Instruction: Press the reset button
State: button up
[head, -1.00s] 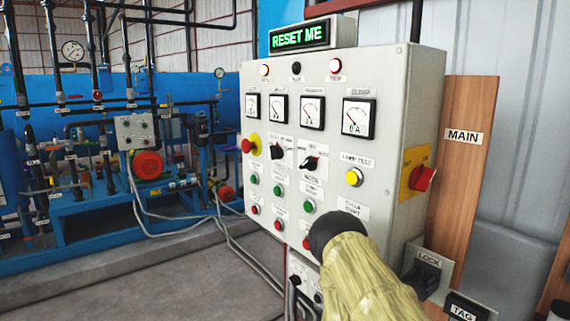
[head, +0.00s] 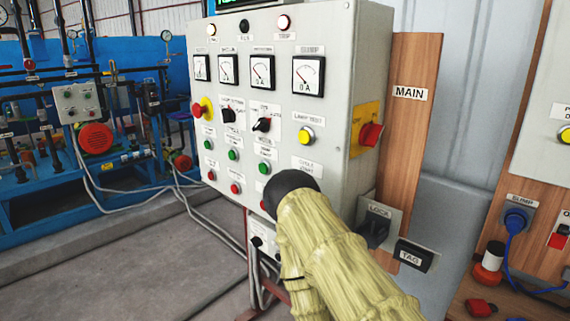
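A grey control panel (head: 335,60) stands in front of me. It carries a yellow button (head: 306,135) under a label reading LAMP TEST, green buttons (head: 265,168) and red buttons (head: 236,188). Most small labels are too blurred to read, and I cannot tell which button is the reset button. My arm, in a pale yellow sleeve with a dark rounded joint, covers the panel's lower right part, just below the CYCLE START label (head: 307,166), and may hide a button. My gripper does not show.
A red knob (head: 371,134) juts from the panel's right side. Right of it are a wooden board marked MAIN (head: 410,93), a LOCK box (head: 376,226) and a TAG box (head: 414,255). Blue machinery (head: 80,190) stands at left, with cables on the floor.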

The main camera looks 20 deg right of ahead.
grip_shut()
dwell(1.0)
